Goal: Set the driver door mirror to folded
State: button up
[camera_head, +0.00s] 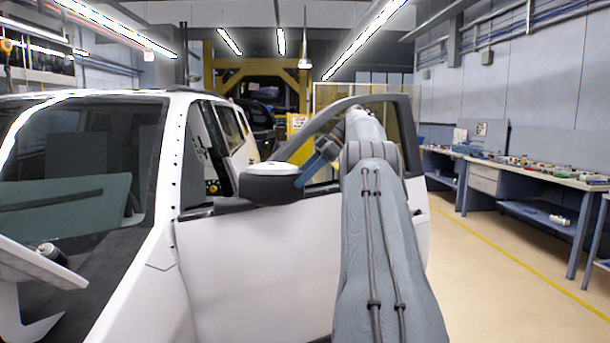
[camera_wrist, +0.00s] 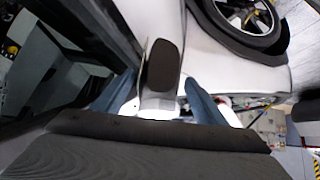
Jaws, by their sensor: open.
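The driver door mirror (camera_head: 270,184) has a white top and a dark housing. It sticks out from the white driver door (camera_head: 265,245), which stands open, in the head view. My gripper (camera_head: 304,177) is at the mirror's right end, with its blue fingers pointing at it. In the wrist view, the open fingers (camera_wrist: 160,78) lie on either side of a narrow white and dark part, apparently the mirror (camera_wrist: 163,65). I cannot tell whether either finger touches it. My arm hides part of the door and its window frame.
The windscreen and bonnet side of the white car (camera_head: 130,300) fill the left. Workbenches (camera_head: 530,175) with small items run along the right wall. The floor (camera_head: 490,270) between door and benches is clear. A wheel (camera_wrist: 245,20) shows in the wrist view.

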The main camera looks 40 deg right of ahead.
jog(key=shift+p+v, duration=0.3)
jog(key=shift+v, duration=0.8)
